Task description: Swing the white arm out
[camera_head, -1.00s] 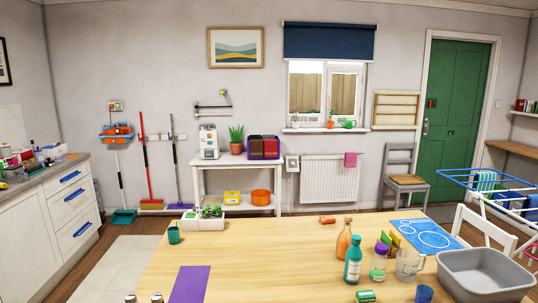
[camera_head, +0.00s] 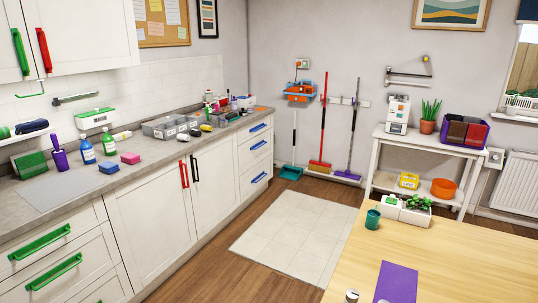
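A wall bracket (camera_head: 408,76) hangs on the back wall above the white shelf table. It has thin slanted struts, a yellow knob near its top and pale and dark horizontal bars lying along the wall. It may hold the white arm, but it is too small to tell its parts. A second slim rail (camera_head: 77,98) is fixed to the tiled wall at the left; I cannot tell whether it swings. Neither of my grippers shows in the head view.
A white shelf table (camera_head: 382,160) stands below the bracket, bearing a coffee machine (camera_head: 398,114), a plant (camera_head: 429,117) and a purple crate (camera_head: 489,132). A wooden table (camera_head: 450,255) fills the lower right. A counter (camera_head: 150,150) lines the left. The floor between is clear.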

